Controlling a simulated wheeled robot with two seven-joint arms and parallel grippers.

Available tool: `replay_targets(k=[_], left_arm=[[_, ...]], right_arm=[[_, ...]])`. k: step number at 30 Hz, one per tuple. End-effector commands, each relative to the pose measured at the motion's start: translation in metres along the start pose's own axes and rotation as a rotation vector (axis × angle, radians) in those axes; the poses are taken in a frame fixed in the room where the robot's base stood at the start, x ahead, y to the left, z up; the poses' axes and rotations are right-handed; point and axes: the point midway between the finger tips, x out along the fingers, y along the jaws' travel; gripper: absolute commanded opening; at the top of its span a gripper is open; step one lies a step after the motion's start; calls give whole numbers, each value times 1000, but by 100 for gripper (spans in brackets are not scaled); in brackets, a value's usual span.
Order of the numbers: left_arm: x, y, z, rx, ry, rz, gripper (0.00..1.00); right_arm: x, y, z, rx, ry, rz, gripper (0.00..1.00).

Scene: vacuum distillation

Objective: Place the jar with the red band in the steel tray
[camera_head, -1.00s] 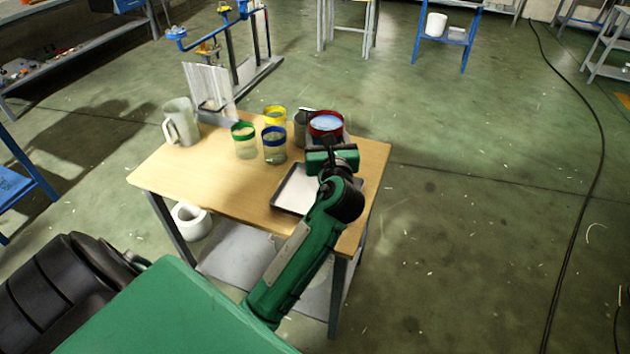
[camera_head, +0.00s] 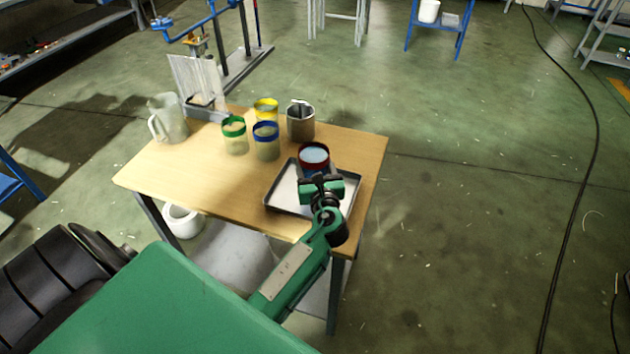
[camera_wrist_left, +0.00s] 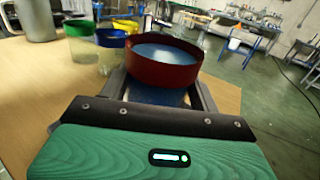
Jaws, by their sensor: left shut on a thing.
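The jar with the red band (camera_head: 314,156) holds a pale blue content and stands upright over the back part of the steel tray. My left gripper (camera_head: 318,180) is shut on this jar from the front. In the left wrist view the red-banded jar (camera_wrist_left: 163,62) sits between the two fingers. Whether the jar's base touches the tray floor is hidden by my gripper. The steel tray (camera_head: 283,194) is a shallow dark-rimmed tray on the front right of the wooden table. My right gripper is not in view.
Jars with green (camera_head: 234,127), blue (camera_head: 265,128) and yellow (camera_head: 266,105) bands stand behind and left of the tray. A metal beaker (camera_head: 301,120) stands behind it, and a clear pitcher (camera_head: 170,118) at the far left. The left front of the table (camera_head: 170,178) is clear.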

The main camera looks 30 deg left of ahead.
Motion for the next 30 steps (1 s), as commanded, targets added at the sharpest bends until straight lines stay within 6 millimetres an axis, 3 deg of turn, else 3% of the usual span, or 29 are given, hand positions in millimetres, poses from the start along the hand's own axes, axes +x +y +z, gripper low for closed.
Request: replay_targets(k=[5,12,25,26,28,30], left_arm=[[0,0,-12,2,-2,0,15],[1,0,-44,1,-3,0,15],[1,0,-51,0,-4,0,15],[0,0,-52,1,-1,0,66],[0,0,-51,1,-1,0,80],[0,0,-51,1,-1,0,84]], right_arm=[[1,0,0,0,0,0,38],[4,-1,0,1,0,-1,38],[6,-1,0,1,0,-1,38],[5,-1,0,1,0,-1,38],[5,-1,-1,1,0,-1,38],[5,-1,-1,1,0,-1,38]])
